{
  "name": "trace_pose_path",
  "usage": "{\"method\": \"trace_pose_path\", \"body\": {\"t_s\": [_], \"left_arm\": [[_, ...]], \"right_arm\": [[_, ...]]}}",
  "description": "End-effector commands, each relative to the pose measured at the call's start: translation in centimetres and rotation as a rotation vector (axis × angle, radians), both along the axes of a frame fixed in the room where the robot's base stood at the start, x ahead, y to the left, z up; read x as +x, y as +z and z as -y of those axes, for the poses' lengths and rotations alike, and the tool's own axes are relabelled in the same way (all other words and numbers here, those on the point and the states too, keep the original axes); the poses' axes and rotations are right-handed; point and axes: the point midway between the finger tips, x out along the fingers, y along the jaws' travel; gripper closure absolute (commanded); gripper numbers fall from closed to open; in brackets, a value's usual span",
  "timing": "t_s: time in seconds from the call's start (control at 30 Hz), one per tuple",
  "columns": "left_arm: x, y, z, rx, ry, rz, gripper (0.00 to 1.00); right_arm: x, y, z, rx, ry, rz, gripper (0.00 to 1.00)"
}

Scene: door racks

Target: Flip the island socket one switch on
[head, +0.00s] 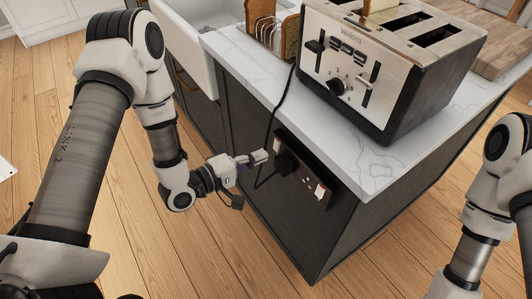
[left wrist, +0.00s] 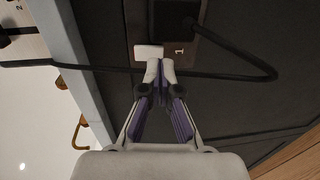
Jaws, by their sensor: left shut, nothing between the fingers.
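The island's black socket panel (head: 306,178) is on the dark side face below the worktop. A white rocker switch (head: 277,145) shows at its left end, and a black plug sits to the right of it. In the left wrist view a white switch (left wrist: 148,51) stands beside a "1" label on the socket plate (left wrist: 182,60). My left gripper (head: 262,156) is shut and empty in front of the panel's left end. In the wrist view its fingertips (left wrist: 160,66) are just below the switch; I cannot tell if they touch. My right gripper is out of view.
A black cable (head: 276,115) hangs from the worktop to the socket and crosses behind my left fingertips in the wrist view (left wrist: 110,69). The toaster (head: 390,60) stands on the worktop above. A second white switch (head: 320,190) is further right. Wooden floor lies clear left of the island.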

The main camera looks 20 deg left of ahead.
Motion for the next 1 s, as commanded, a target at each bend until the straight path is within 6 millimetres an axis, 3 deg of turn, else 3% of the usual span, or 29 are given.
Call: {"method": "trace_pose_path", "body": {"t_s": [0.23,1.0], "left_arm": [[2.0,-0.3,1.6,-0.001,0.001,0.001,1.0],[2.4,-0.7,1.7,-0.001,0.001,-0.001,1.0]], "right_arm": [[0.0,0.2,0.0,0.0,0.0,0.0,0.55],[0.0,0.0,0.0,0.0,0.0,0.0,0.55]]}}
